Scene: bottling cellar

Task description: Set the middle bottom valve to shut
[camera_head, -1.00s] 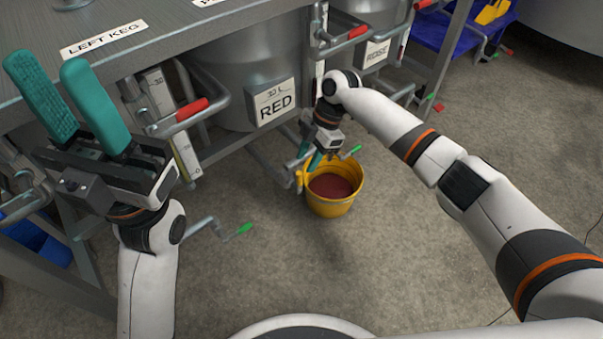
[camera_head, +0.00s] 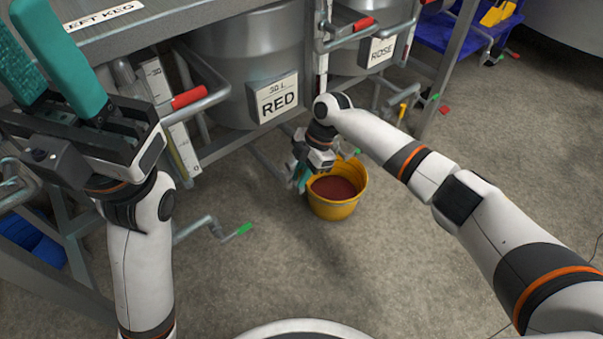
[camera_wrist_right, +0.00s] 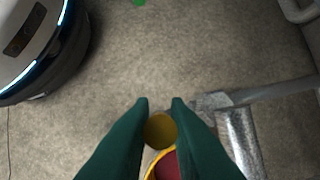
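My right gripper (camera_wrist_right: 160,104) is low beneath the keg labelled RED, at the left rim of a yellow bucket; it also shows in the head view (camera_head: 301,178). Its two teal fingers stand apart, with the round yellow end of a valve handle (camera_wrist_right: 160,131) between them. Whether they touch it is unclear. In the head view the gripper hides this handle. Metal valve pipes (camera_wrist_right: 250,93) run to the right of the fingers in the wrist view. My left gripper (camera_head: 52,55) is raised at the upper left, open and empty.
The yellow bucket (camera_head: 334,210) holds red liquid and stands close below the right gripper. The RED keg (camera_head: 235,75) and its frame are behind. A green-tipped crank (camera_head: 242,229) juts out at lower left. The floor in front is clear.

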